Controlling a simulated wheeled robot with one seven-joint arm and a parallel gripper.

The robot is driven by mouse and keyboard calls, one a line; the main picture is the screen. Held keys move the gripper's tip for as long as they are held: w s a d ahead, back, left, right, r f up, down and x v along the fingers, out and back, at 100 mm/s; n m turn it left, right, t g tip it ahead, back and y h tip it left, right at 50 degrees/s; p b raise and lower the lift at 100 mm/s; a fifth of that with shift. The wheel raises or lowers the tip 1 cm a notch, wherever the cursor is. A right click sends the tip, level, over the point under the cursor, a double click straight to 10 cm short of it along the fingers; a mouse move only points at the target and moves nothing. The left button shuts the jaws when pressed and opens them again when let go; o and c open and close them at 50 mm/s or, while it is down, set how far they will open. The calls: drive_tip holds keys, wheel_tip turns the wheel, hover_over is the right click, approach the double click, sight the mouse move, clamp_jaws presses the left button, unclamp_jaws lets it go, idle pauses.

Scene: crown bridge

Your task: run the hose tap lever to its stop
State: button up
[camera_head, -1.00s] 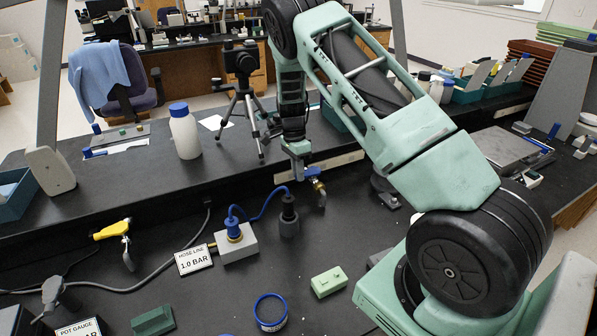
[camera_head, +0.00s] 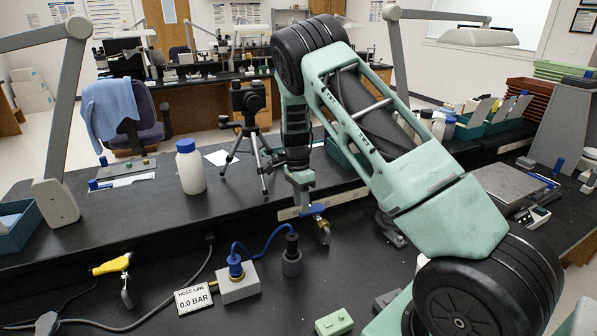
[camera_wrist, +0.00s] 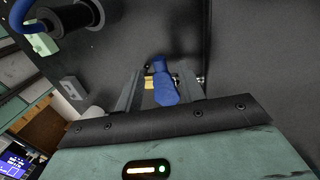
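The hose tap (camera_head: 324,228) is a brass fitting on the front wall of the raised bench ledge. Its blue lever (camera_head: 314,209) lies roughly level, pointing left in the head view. My gripper (camera_head: 301,208) reaches down to it from above. In the wrist view the blue lever (camera_wrist: 164,90) sits between the two fingers of my gripper (camera_wrist: 160,93). The fingers stand apart, with a gap showing on the left of the lever; contact on the right cannot be told. The hose line sign (camera_head: 193,297) reads 0.0 BAR.
A blue hose (camera_head: 265,248) joins a grey block (camera_head: 238,284) to a black cylinder (camera_head: 291,262) left of the tap. A yellow-handled tap (camera_head: 111,265) is further left. A white bottle (camera_head: 190,170) and a tripod (camera_head: 250,140) stand on the ledge. A green block (camera_head: 334,322) lies in front.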

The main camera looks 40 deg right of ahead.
wheel_tip(320, 180, up, 15)
drive_tip(key=w+b, duration=0.1)
drive_tip(key=w, duration=0.2)
drive_tip(key=shift+d+b, duration=0.3)
drive_tip(key=shift+d, duration=0.05)
drive_tip(key=shift+f, duration=0.15)
drive_tip(key=s+a+r+n, duration=0.1)
drive_tip(key=s+a+n, duration=0.4)
drive_tip(key=a, duration=0.5)
drive_tip(key=s+a+r+n+t+y, duration=0.1)
drive_tip(key=s+a+n, duration=0.45)
drive_tip(key=a, duration=0.35)
drive_tip(key=s+a+r+n, duration=0.1)
drive_tip(key=s+a+n, duration=0.4)
drive_tip(key=a, duration=0.5)
drive_tip(key=s+a+f+n, duration=0.1)
drive_tip(key=s+a+n, duration=0.1)
drive_tip(key=s+n, duration=0.4)
drive_tip(key=s+a+n+t, duration=0.1)
drive_tip(key=s+a+n, duration=0.2)
drive_tip(key=s+n, duration=0.4)
drive_tip(key=s, duration=0.7)
drive_tip(key=shift+s+a+f+h, duration=0.3)
drive_tip(key=shift+s+f+h, duration=0.05)
drive_tip(key=shift+h, duration=0.05)
